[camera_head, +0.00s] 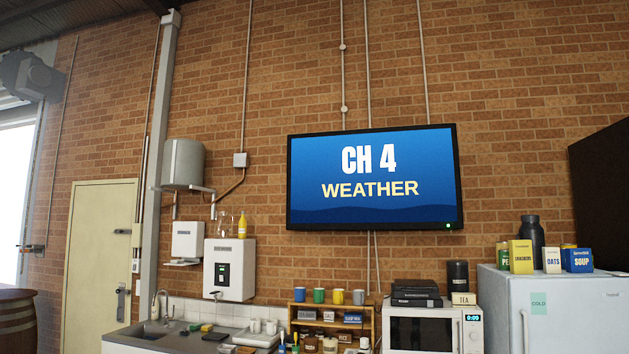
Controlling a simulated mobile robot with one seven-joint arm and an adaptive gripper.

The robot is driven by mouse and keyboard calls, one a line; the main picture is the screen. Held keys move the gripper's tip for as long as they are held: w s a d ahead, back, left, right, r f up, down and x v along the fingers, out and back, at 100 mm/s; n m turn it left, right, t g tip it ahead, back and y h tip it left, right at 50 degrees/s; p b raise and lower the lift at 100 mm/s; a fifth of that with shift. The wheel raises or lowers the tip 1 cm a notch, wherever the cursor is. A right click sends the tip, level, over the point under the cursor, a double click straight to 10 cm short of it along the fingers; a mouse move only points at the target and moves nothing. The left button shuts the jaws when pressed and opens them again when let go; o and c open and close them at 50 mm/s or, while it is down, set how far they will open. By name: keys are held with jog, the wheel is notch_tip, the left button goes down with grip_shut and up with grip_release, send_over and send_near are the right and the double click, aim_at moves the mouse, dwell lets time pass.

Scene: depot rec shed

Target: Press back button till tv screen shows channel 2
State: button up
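The TV (374,178) hangs on the brick wall, right of the picture's middle. Its blue screen reads "CH 4" in white, with "WEATHER" in yellow below. A small green light glows at the lower right corner of its frame. I cannot make out a back button in this view. My gripper is not in view.
Below the TV, dark flat boxes (416,293) lie on a white microwave (433,328). A wooden shelf (376,326) with coloured mugs stands to its left, near a sink (149,331). A white fridge (575,318) at right bears tins and boxes.

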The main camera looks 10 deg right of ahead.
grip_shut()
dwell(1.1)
